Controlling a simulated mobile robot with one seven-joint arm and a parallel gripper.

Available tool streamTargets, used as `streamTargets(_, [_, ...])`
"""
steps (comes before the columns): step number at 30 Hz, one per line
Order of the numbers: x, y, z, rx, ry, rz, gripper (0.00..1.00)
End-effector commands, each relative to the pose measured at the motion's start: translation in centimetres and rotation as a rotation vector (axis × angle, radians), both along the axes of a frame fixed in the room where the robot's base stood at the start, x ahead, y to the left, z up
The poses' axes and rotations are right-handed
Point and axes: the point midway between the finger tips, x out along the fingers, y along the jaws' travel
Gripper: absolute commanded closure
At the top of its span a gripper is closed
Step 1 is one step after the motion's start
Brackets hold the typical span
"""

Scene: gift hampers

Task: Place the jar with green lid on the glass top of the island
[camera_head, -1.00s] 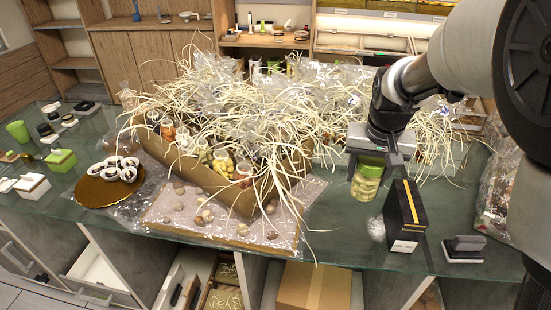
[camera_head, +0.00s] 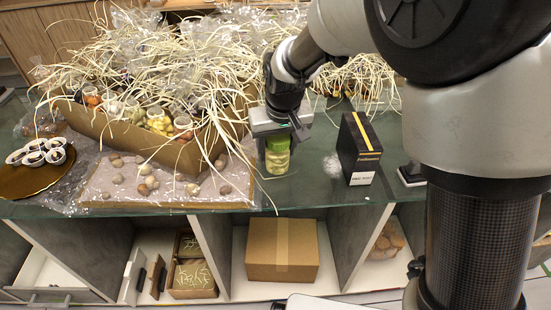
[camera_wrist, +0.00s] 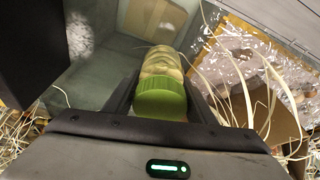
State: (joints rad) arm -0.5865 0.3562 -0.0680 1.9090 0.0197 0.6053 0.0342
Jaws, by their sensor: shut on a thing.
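The jar with green lid (camera_head: 277,158) is in my gripper (camera_head: 279,137), with pale contents showing below the lid. In the wrist view the jar (camera_wrist: 161,66) lies between the two dark fingers of my gripper (camera_wrist: 160,98), its green lid towards the camera. My gripper is shut on it from above. The jar is upright, at or just above the glass top (camera_head: 310,188) of the island; whether its base touches the glass I cannot tell.
A black box with a yellow stripe (camera_head: 358,150) stands just right of the jar. A cardboard tray of jars and straw (camera_head: 190,155) and a board with small stones (camera_head: 160,188) are to the left. Clear glass lies in front of the jar. A carton (camera_head: 282,250) sits on a shelf below.

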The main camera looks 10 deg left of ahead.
Motion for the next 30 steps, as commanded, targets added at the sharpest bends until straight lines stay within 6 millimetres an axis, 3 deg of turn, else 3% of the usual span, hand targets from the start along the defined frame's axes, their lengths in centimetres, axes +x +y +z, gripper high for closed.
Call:
streamTargets(1, [0.0, 0.0, -1.2, -0.001, 0.002, 0.000, 0.83])
streamTargets(5, [0.0, 0.0, -3.1, -0.001, -0.001, 0.001, 0.83])
streamTargets(17, [0.0, 0.0, -3.6, 0.000, -0.001, 0.000, 0.83])
streamTargets(18, [0.0, 0.0, -3.6, -0.001, 0.000, 0.000, 0.46])
streamTargets(19, [0.0, 0.0, -3.6, -0.001, 0.000, 0.000, 0.42])
streamTargets(30, [0.0, 0.0, -2.9, 0.000, -0.001, 0.000, 0.42])
